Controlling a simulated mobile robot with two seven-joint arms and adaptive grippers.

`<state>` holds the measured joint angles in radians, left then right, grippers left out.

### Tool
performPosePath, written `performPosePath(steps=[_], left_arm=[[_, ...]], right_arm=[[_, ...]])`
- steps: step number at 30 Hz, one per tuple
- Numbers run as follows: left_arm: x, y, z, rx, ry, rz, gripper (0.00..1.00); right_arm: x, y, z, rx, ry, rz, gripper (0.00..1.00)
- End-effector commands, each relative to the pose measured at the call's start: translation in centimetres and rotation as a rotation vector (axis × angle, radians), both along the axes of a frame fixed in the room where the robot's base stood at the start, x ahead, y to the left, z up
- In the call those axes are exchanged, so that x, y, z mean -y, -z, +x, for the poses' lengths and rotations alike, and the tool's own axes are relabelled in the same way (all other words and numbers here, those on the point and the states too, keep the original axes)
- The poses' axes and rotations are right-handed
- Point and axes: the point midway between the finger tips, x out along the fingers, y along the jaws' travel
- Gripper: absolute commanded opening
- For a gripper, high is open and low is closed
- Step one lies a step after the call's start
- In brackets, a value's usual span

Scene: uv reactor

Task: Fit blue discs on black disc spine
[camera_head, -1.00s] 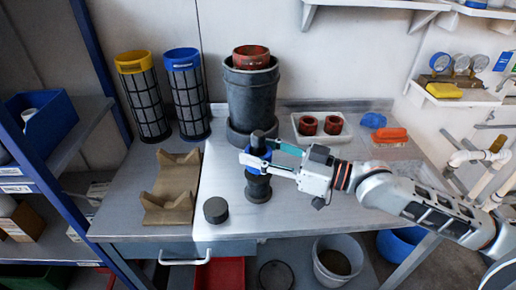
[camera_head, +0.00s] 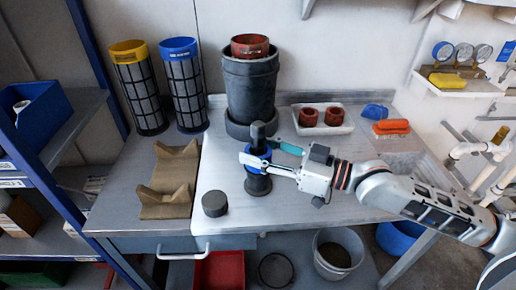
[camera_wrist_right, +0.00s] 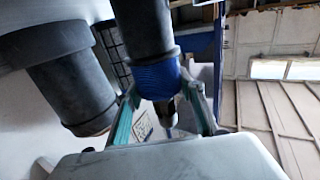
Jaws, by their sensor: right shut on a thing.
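The black disc spine (camera_head: 257,134) stands upright on the workbench, with a wide dark base (camera_head: 257,186). A blue disc (camera_head: 258,163) sits around the spine below its top; it also shows in the right wrist view (camera_wrist_right: 157,78). My right gripper (camera_head: 262,158) comes in from the right and is shut on the blue disc, one finger on each side. In the right wrist view, the gripper fingers (camera_wrist_right: 165,110) flank the disc. Whether other discs sit under it is hidden. My left gripper is in neither view.
A short black cylinder (camera_head: 215,203) and a brown cradle (camera_head: 168,182) stand left of the spine. Behind are a large dark vessel (camera_head: 250,88), yellow-topped (camera_head: 139,92) and blue-topped (camera_head: 184,88) filters, and a white tray (camera_head: 340,128) with red rings. The bench's front edge is near.

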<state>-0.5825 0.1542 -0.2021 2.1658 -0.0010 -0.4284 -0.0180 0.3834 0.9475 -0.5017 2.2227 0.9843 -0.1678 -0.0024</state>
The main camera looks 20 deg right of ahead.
Motion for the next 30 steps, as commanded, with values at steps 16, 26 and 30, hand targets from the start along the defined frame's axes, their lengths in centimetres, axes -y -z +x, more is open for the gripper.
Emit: performPosePath(steps=[16, 26, 30], left_arm=[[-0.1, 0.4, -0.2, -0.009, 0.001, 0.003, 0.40], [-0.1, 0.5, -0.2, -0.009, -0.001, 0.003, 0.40], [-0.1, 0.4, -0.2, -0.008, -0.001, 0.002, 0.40]], right_arm=[[0.0, 0.0, 0.0, 0.000, 0.000, 0.000, 0.58], [1.7, 0.2, -1.5, -0.002, 0.001, -0.005, 0.58], [3.3, 0.2, -3.0, -0.005, 0.002, -0.005, 0.58]])
